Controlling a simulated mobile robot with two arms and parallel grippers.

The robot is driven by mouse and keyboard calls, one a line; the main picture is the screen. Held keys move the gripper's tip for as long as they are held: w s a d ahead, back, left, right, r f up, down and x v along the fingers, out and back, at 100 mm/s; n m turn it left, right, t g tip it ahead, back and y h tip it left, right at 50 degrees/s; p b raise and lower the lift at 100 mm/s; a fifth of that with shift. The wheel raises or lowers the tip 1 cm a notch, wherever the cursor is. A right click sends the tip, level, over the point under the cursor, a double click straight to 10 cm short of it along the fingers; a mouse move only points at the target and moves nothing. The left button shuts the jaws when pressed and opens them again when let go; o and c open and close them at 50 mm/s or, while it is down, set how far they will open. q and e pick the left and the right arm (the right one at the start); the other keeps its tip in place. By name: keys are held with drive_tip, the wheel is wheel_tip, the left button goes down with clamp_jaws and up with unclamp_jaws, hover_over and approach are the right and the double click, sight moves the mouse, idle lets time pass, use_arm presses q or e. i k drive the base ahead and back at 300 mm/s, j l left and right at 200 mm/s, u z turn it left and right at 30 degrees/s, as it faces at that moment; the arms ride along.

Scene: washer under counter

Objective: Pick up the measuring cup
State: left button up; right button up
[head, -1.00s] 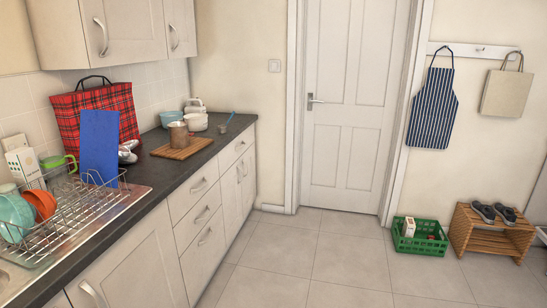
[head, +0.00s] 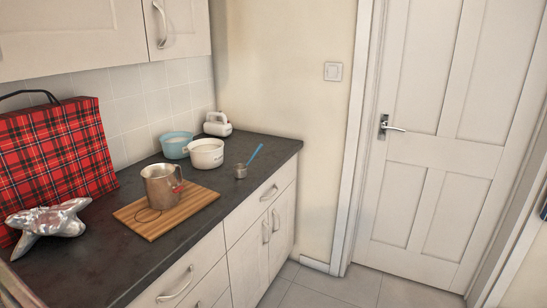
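A small metal measuring cup (head: 241,171) with a long blue handle stands on the dark countertop, near the front edge toward the far end. Its handle points up and to the right. Nothing touches it, and it stands to the right of a white pot. Neither of my grippers shows in the head view.
A metal jug (head: 161,187) stands on a wooden board (head: 193,205). Behind are the white pot (head: 206,153), a blue bowl (head: 176,144) and a white appliance (head: 217,124). A red tartan bag (head: 55,160) and crumpled foil (head: 48,221) are at left. Upper cabinets (head: 75,35) overhang the counter.

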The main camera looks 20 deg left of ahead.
sight(249, 160)
drive_tip(key=i+u, duration=0.1)
drive_tip(key=i, duration=0.45)
drive_tip(key=i+l+u, duration=0.15)
drive_tip(key=i, duration=0.35)
drive_tip(key=i+j+u, duration=0.15)
drive_tip(key=i+u, duration=0.5)
drive_tip(key=u, duration=0.15)
drive_tip(key=i+u, duration=0.3)
drive_tip(key=u, duration=0.15)
drive_tip(key=i+u, duration=0.15)
drive_tip(key=i, duration=0.1)
